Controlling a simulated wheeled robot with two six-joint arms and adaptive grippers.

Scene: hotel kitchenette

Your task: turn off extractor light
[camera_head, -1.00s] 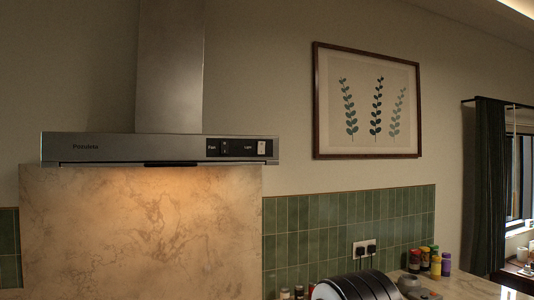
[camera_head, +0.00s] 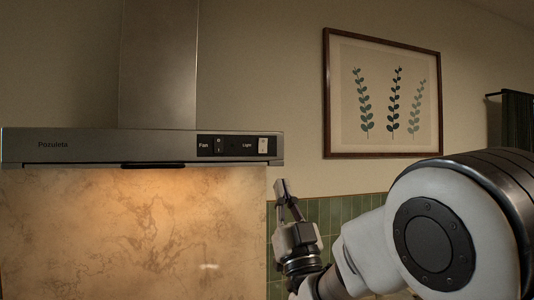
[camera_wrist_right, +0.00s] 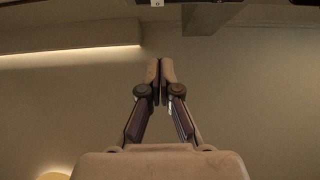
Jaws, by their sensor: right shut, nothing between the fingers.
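The steel extractor hood (camera_head: 90,147) hangs on the wall at the left of the head view. Its dark control panel holds a Fan switch (camera_head: 219,145) and, at the right end, a pale Light switch (camera_head: 263,146). A warm glow lies on the backsplash below the hood, so the light is on. My right gripper (camera_head: 280,187) is shut and empty, pointing up, below and slightly right of the Light switch, apart from it. In the wrist view its fingers (camera_wrist_right: 160,72) are together. A small pale part of the panel shows at the wrist view's top edge. My left gripper is out of view.
The marble backsplash (camera_head: 130,235) is below the hood, with green tiles (camera_head: 345,211) to its right. A framed plant picture (camera_head: 381,95) hangs right of the hood. My right arm covers the lower right and hides the counter there.

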